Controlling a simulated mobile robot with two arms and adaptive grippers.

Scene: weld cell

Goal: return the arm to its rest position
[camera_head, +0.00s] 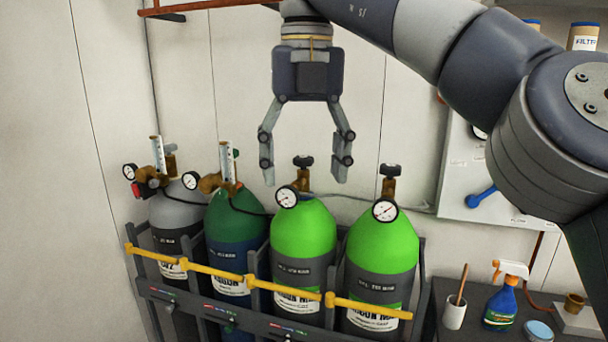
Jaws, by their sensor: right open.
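My right gripper (305,163) hangs pointing down in the upper middle of the head view, at the end of my right arm, which comes in from the upper right. Its two fingers are spread wide, with nothing between them. My left gripper is not in view.
Several gas cylinders, among them a grey one (177,213) and a bright green one (303,232), stand in a rack behind a yellow bar (208,271). At right, a spray bottle (502,300) and a cup (455,312) stand on a dark surface below a grey panel (459,183).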

